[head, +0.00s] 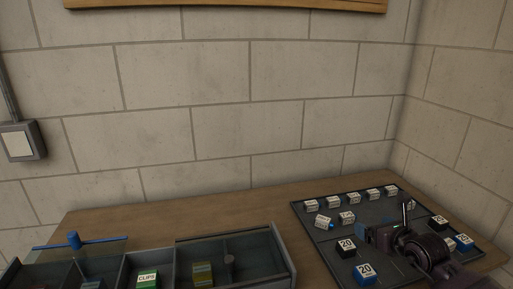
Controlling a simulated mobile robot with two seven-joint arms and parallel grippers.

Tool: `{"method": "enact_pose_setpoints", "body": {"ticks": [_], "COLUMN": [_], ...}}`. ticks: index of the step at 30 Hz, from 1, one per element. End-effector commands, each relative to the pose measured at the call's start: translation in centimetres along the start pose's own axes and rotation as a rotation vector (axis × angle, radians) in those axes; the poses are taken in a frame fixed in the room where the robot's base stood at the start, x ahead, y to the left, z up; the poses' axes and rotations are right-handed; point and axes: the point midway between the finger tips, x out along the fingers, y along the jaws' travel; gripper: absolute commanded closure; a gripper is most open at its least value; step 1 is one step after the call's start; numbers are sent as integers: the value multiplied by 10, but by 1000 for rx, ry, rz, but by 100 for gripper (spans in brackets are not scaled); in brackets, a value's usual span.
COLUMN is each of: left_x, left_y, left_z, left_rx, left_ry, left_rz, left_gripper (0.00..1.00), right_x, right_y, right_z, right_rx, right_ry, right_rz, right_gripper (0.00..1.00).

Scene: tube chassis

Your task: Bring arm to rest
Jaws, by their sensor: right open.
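My right arm comes in from the lower right corner, over the dark board (318,238). Its gripper (377,236) is open and points left, above the middle of the board. I see nothing held in it. The arm hides part of the board and whatever lies beneath it. My left gripper is not in view.
Small white-labelled blocks (347,217) form rows on the board. Blocks marked 20 (366,273) lie near my right gripper. The wooden table (180,217) is clear behind.

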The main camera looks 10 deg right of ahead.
Motion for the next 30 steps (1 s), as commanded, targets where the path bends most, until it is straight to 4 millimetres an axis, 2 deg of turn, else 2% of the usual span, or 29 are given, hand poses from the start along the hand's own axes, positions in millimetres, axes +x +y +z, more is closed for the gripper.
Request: {"method": "enact_pose_setpoints", "body": {"ticks": [5, 9, 13, 18, 22, 26, 30], "left_x": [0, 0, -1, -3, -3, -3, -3], "left_y": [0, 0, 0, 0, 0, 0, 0], "left_z": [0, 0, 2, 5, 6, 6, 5], "left_rx": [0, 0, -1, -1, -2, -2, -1], "left_ry": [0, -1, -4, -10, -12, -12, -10], "left_rz": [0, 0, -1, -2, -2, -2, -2], "left_gripper": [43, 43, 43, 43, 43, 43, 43], "right_x": [-11, -35, -62, -97, -120, -140, -158], "right_y": [34, 67, 82, 78, 64, 47, 34], "right_z": [2, 13, 24, 30, 23, 2, -35], "right_rx": [144, 383, 638, 1001, 1294, 1589, 1900], "right_ry": [-107, -270, -422, -606, -723, -814, -869], "right_rz": [126, 266, 350, 377, 332, 229, 53], "right_gripper": [14, 14, 14, 14, 14, 14, 14]}}
